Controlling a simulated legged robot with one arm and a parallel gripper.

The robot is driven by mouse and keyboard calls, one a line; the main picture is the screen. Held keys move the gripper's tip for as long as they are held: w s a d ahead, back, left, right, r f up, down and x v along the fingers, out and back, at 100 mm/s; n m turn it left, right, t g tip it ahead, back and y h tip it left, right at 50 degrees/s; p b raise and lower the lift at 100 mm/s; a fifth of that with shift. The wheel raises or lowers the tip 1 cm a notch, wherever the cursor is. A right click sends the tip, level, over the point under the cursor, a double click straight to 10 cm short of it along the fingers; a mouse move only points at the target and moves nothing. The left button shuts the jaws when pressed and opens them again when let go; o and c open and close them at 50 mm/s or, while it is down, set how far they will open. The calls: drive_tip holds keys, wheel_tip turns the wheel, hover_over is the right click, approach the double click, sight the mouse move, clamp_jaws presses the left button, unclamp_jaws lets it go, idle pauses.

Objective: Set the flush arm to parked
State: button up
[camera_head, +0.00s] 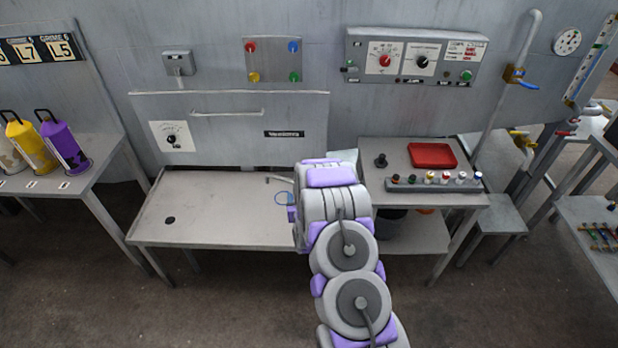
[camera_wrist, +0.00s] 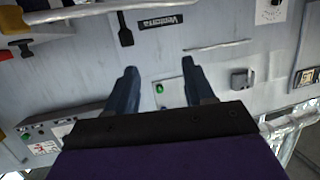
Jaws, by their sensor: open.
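No part is labelled as the flush arm. In the head view my arm's wrist reaches over the table's right end and hides the fingers.
The hood panel (camera_head: 230,135) has a bar handle (camera_head: 226,112) and a dial plate (camera_head: 172,137). To the right are a red tray (camera_head: 432,155), a row of small knobs (camera_head: 435,182) and a control box (camera_head: 415,58). A vertical pipe has a blue-handled valve (camera_head: 516,77). The left table (camera_head: 80,180) holds coloured canisters.

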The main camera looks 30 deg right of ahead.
drive_tip(key=s+d+f+t+h, duration=0.2)
drive_tip(key=s+d+f, duration=0.2)
drive_tip(key=f, duration=0.1)
drive_tip(key=shift+m, duration=0.3)
drive_tip(key=b+x, duration=0.1)
drive_tip(key=x, duration=0.4)
drive_tip(key=b+x, duration=0.1)
drive_tip(key=x, duration=0.5)
drive_tip(key=b+x, duration=0.1)
drive_tip(key=x, duration=0.5)
drive_tip(key=shift+d+r, duration=0.1)
drive_tip(key=shift+r, duration=0.3)
drive_tip(key=shift+c, duration=0.3)
clamp_jaws()
